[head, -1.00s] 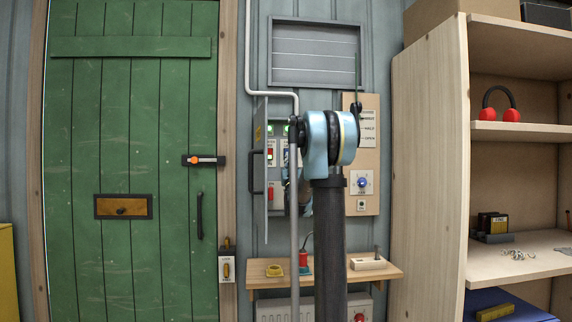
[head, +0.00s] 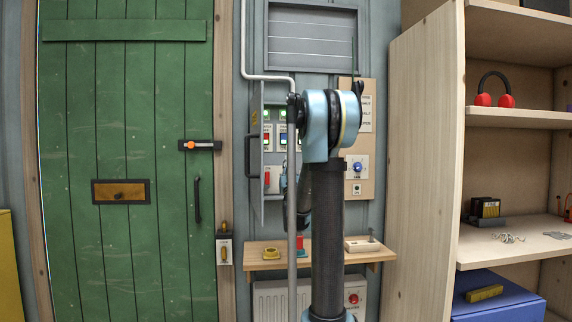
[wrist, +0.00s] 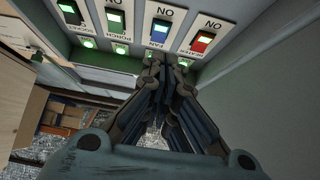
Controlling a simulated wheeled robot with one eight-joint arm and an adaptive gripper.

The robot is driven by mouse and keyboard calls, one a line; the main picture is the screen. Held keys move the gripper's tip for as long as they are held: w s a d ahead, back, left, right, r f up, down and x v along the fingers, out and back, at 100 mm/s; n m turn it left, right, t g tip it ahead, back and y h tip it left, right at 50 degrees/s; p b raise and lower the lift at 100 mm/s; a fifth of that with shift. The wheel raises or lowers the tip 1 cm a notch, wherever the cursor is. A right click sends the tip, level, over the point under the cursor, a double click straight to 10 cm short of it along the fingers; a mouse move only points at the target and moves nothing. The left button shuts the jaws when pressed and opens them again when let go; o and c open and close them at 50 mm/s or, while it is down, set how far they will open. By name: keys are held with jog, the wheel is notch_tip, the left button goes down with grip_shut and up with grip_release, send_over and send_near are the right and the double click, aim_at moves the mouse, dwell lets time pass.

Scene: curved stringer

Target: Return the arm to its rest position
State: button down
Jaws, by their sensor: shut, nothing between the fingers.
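My gripper (wrist: 168,62) is shut and empty in the wrist view, its dark fingertips together just below the row of rocker switches. The row has green switches (wrist: 113,22), a blue switch (wrist: 159,31) and a red switch (wrist: 201,42), with lit green lamps by them. Whether the fingertips touch the panel is unclear. In the head view my arm stands upright in front of the open grey switch cabinet (head: 256,190) and hides part of it. The gripper itself is mostly hidden there behind my arm.
A wooden shelf (head: 262,263) below the cabinet holds a yellow ring and small items. A beige board (head: 366,185) with a blue knob is right of my arm. A tall shelving unit (head: 425,170) stands at right, a green door (head: 125,240) at left.

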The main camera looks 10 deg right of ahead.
dwell(0.3)
jog(key=s+a+f+g+y, duration=0.1)
jog(key=s+f+g, duration=0.7)
jog(key=f, duration=0.4)
jog(key=s+a+f+g, duration=0.2)
jog(key=s+f+g, duration=0.4)
jog(key=s+f, duration=0.5)
jog(key=s+f+g, duration=0.3)
jog(key=s+f, duration=0.3)
jog(key=s, duration=0.3)
jog(key=s+f+g, duration=0.3)
jog(key=s+f, duration=0.3)
jog(key=s, duration=0.4)
jog(key=s+a+f+g, duration=0.1)
jog(key=s+f+g, duration=0.3)
jog(key=s, duration=0.5)
notch_tip(320, 180, down, 3)
jog(key=shift+s+r+n, duration=0.15)
jog(key=shift+s+n, duration=0.25)
jog(key=shift+w+f, duration=0.2)
jog(key=shift+w, duration=0.3)
